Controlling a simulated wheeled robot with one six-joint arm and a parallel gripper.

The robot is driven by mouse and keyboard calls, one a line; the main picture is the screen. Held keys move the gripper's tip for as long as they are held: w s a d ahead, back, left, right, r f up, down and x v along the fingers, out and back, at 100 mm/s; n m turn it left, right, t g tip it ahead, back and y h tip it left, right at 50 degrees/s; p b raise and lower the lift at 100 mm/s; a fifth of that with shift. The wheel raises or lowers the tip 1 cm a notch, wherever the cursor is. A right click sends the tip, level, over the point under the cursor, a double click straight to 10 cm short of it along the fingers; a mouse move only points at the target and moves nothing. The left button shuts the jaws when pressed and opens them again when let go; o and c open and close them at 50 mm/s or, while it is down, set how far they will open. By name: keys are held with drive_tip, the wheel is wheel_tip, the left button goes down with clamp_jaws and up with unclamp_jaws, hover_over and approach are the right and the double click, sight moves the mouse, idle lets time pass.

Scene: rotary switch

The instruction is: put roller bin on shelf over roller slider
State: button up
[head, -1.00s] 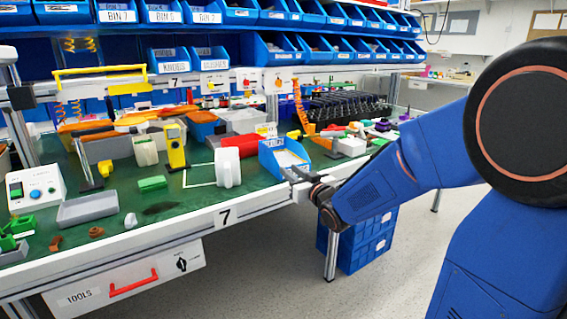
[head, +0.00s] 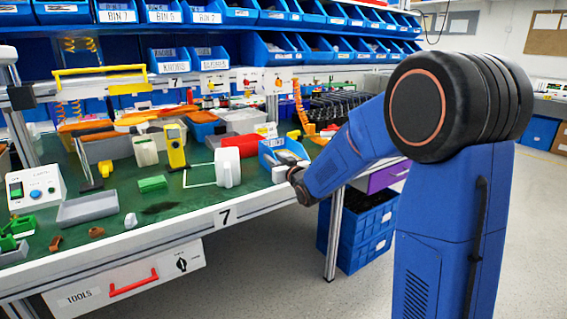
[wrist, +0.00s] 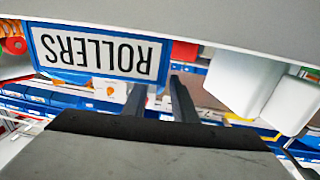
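The roller bin (head: 268,146) is a small blue open bin on the green tabletop, near its right front edge. Its upside-down "ROLLERS" label (wrist: 98,52) fills the upper left of the wrist view. My gripper (head: 285,166) is right at the bin's front and hides part of it. In the wrist view its two dark fingers (wrist: 158,90) stand apart just past the label's edge, with nothing seen between them; contact with the bin cannot be told. On the shelf above the table sit a "KNOBS" bin (head: 168,60) and a second blue bin (head: 208,59) with hard-to-read label.
A white rounded part (head: 228,167) stands left of the roller bin. A red block (head: 240,145) and a yellow meter (head: 174,145) are further left. A larger blue bin (head: 262,48) is on the shelf right of the smaller ones. Stacked blue crates (head: 365,225) stand under the table.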

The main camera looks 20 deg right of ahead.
sight(269, 154)
drive_tip(key=shift+x, duration=2.3)
clamp_jaws()
drive_tip(key=shift+r, duration=0.1)
